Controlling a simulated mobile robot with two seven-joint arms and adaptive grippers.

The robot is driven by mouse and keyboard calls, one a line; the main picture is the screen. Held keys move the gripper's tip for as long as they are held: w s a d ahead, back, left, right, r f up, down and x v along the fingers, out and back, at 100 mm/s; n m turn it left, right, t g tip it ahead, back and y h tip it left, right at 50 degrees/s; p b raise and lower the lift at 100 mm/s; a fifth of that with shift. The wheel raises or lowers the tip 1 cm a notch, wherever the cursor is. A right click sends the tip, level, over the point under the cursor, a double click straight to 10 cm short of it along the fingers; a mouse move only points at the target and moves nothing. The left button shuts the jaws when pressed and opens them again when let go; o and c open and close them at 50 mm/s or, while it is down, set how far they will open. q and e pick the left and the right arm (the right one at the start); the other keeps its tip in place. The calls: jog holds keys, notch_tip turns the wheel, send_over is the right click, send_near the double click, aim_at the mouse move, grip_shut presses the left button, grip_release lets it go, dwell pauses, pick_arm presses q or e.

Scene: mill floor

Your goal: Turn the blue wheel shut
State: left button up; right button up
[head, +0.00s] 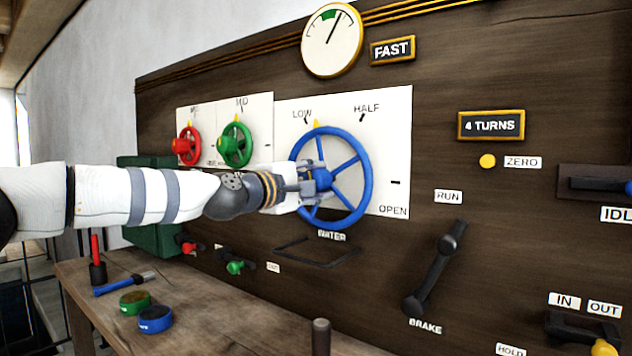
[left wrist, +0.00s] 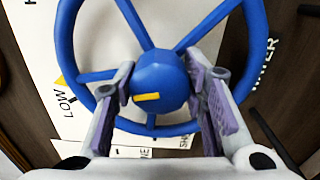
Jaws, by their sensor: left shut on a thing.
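The blue wheel (head: 357,160) is mounted on a white plate (head: 396,140) marked LOW, HALF and OPEN, with WATER written below. Its yellow pointer (head: 317,124) is at the top, between LOW and HALF and nearer LOW. My left gripper (head: 308,186) reaches in from the left and is shut on the wheel's hub. In the left wrist view, the fingers lie on both sides of the blue hub (left wrist: 160,80), which has a yellow mark. The SHUT label is partly hidden there. My right gripper is not in view.
Smaller red (head: 188,146) and green (head: 235,145) wheels are left of the blue one. A brake lever (head: 435,268) stands to the lower right. A wooden bench (head: 215,315) below holds tools and tins. A round gauge (head: 332,40) hangs above, beside a FAST sign (head: 393,49).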

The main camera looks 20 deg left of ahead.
pick_arm(q)
jog(key=n, duration=0.4)
jog(key=shift+n, duration=0.4)
jog(key=n, duration=0.3)
jog(key=shift+n, duration=0.3)
jog(key=n, duration=0.4)
jog(key=shift+r+n, duration=0.1)
jog(key=shift+n, duration=1.4)
jog(key=o, duration=1.2)
jog(key=shift+c, duration=0.2)
